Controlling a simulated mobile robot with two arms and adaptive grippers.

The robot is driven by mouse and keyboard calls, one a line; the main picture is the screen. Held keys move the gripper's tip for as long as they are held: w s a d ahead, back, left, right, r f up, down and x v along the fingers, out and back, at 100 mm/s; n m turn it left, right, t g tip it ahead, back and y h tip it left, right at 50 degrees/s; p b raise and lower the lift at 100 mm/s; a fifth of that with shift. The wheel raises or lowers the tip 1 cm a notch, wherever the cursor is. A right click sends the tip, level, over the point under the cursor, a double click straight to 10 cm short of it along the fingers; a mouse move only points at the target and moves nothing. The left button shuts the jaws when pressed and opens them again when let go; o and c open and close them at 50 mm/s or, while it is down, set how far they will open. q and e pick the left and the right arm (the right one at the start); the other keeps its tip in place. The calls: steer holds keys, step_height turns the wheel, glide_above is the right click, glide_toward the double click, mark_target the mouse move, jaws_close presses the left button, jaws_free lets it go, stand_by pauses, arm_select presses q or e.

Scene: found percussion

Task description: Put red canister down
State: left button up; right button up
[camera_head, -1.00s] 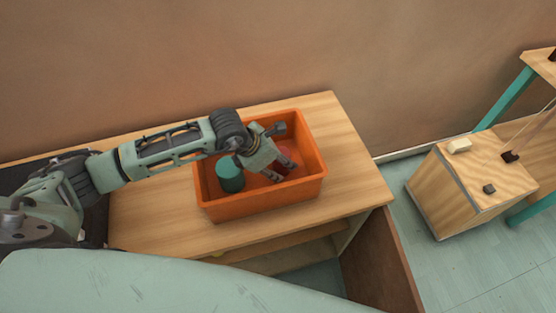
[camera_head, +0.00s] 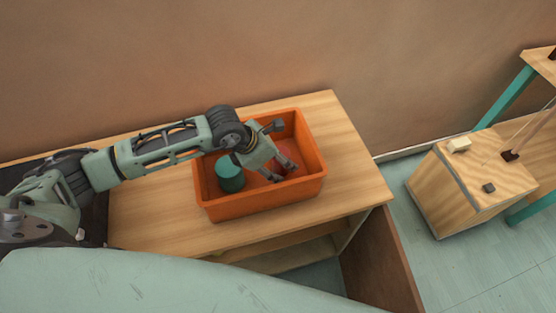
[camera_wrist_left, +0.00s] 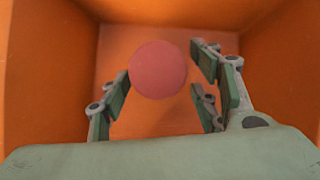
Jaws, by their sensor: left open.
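The red canister (camera_wrist_left: 158,69) is inside the orange bin; in the left wrist view its round top shows between my open fingers. In the head view only a small part of the red canister (camera_head: 283,160) shows behind my gripper. My left gripper (camera_head: 281,171) is open, reaching down into the right part of the bin, around the canister. In the wrist view the left gripper (camera_wrist_left: 161,88) shows a gap between its fingers and the canister on the right side; on the left the finger looks close to it. My right gripper is not in view.
The orange bin (camera_head: 262,202) stands on a wooden table (camera_head: 352,180) by the wall. A green canister (camera_head: 230,176) is in the bin's left part. A wooden box (camera_head: 450,205) with small blocks on it stands on the floor at right. The table's right end is clear.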

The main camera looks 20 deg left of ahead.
arm_select(q)
steer(key=b+v, duration=0.1)
steer(key=v, duration=1)
steer(key=shift+s, duration=0.1)
